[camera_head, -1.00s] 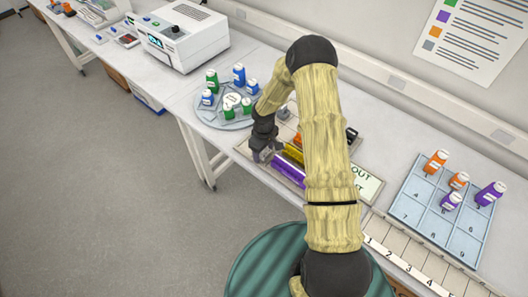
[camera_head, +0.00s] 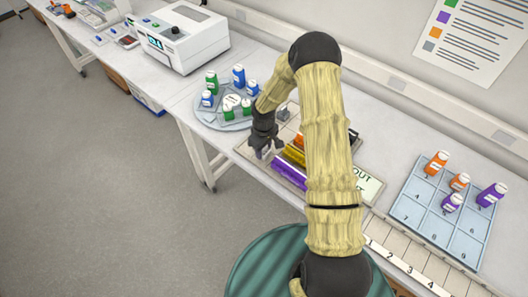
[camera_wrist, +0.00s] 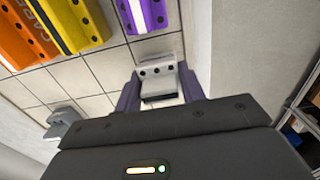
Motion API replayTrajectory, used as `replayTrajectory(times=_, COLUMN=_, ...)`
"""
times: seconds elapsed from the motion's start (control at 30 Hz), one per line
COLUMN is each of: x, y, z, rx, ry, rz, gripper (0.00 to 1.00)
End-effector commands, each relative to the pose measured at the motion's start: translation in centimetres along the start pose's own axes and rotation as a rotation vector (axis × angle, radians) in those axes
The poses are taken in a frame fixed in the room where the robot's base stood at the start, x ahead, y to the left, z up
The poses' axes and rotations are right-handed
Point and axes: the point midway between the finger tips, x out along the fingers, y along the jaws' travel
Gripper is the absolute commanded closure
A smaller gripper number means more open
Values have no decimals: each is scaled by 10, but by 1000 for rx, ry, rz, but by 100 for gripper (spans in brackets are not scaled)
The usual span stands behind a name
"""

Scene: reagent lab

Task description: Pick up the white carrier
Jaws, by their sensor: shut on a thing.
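The white carrier (camera_wrist: 158,82) is a small pale block with dark holes along its top. In the wrist view it sits between the two fingers of my gripper (camera_wrist: 160,92), which is shut on it. In the head view my gripper (camera_head: 267,152) is over the left part of the carrier tray, left of the purple carrier. The white carrier cannot be made out there. Whether it is clear of the tray is hard to tell.
Purple (camera_head: 290,173), yellow (camera_head: 293,155) and orange (camera_head: 298,138) carriers lie close by on the tiled tray. A grey piece (camera_wrist: 63,126) stands in another cell. A round bottle rack (camera_head: 236,124) is behind my gripper. A numbered blue rack (camera_head: 408,208) is at right.

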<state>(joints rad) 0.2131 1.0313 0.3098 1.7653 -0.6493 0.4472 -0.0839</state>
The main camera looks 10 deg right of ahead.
Motion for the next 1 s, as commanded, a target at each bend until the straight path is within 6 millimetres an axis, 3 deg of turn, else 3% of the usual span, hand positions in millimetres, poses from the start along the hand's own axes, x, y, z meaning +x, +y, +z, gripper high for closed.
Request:
replayTrajectory(times=0.5, x=-78, y=0, z=0, rx=0, ry=1, rz=0, gripper=83)
replayTrajectory(times=1.0, x=-85, y=0, z=1, rx=0, ry=-1, rz=-1, gripper=83)
